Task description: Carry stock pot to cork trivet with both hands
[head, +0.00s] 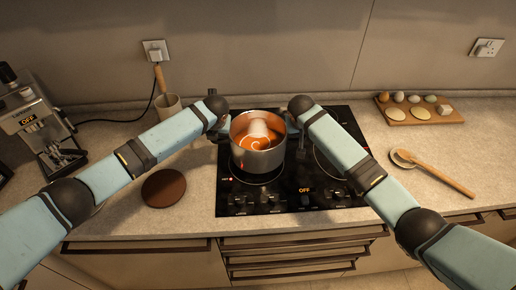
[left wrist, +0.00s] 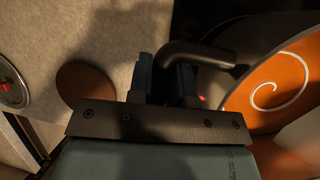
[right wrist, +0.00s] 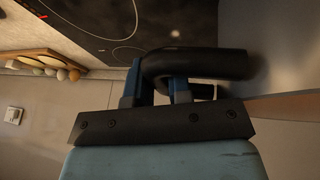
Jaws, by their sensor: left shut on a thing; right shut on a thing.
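The stock pot (head: 258,158) is a steel pot holding orange soup with a pale swirl, and it is over the left part of the black hob (head: 300,201). Whether it touches the hob is hard to tell. My left gripper (head: 216,128) is shut on the pot's left handle, a dark bar in the left wrist view (left wrist: 200,52). My right gripper (head: 295,122) is shut on the right handle, which shows in the right wrist view (right wrist: 200,63). The cork trivet (head: 164,188) is a brown disc on the counter left of the hob; it also shows in the left wrist view (left wrist: 86,88).
A coffee machine (head: 40,125) stands at the far left. A beige crock (head: 168,107) with a wooden tool is behind the left arm. A board with eggs (head: 419,110) and a spoon rest with a wooden spoon (head: 440,176) lie right. The counter around the trivet is mostly clear.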

